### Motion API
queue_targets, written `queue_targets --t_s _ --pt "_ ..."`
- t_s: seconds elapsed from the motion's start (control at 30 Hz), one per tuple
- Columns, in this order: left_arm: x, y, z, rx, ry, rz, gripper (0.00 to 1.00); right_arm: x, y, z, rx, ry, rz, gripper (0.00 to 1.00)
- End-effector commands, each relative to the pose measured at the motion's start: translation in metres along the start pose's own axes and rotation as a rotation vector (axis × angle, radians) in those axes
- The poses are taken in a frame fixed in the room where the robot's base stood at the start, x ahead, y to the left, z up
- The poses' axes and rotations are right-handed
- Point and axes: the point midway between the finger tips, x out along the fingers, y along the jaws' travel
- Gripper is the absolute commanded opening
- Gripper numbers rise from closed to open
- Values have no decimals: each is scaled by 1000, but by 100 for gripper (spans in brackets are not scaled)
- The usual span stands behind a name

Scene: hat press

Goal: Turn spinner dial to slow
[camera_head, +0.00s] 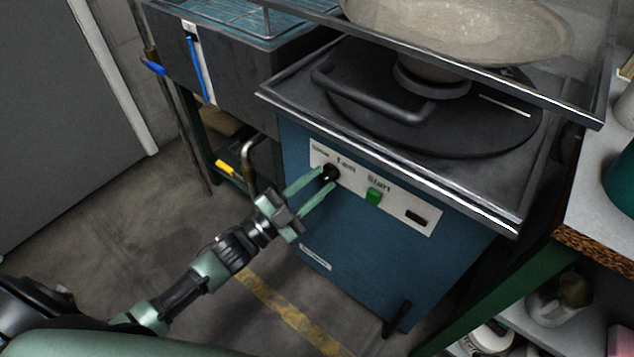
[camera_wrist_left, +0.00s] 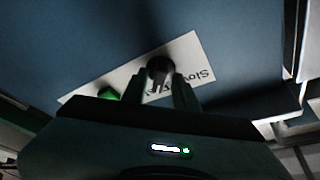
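The spinner dial is a small black knob (camera_head: 329,174) on a white control panel (camera_head: 392,200) on the front of the blue machine (camera_head: 350,240). Labels reading Slow and Fast sit above it. My left gripper (camera_head: 325,184) reaches up to the panel with its two green fingers apart, one on each side of the knob. In the left wrist view the knob (camera_wrist_left: 160,68) sits between the fingertips (camera_wrist_left: 162,85); I cannot tell whether they touch it. My right gripper is not in view.
A green start button (camera_head: 374,196) and a black switch (camera_head: 416,217) are on the same panel. A black round plate with a handle (camera_head: 385,105) lies on top of the machine. A white-topped bench (camera_head: 600,200) stands at right. The floor at left is clear.

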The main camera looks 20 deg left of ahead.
Motion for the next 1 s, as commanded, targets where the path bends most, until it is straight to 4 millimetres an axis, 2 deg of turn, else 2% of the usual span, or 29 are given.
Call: queue_targets --t_s 0.03,0.07,0.1,0.57,0.97,1.0 --pt "0 0 0 0 0 0 11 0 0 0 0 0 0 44" --pt "0 0 0 0 0 0 3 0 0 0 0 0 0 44" --pt "0 0 0 0 0 0 0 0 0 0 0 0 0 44" --pt "0 1 0 -70 -1 -29 0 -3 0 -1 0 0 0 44" --pt "0 4 -2 -369 -1 -153 0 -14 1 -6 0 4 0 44" --pt "1 4 -2 -402 -1 -167 0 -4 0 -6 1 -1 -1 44"
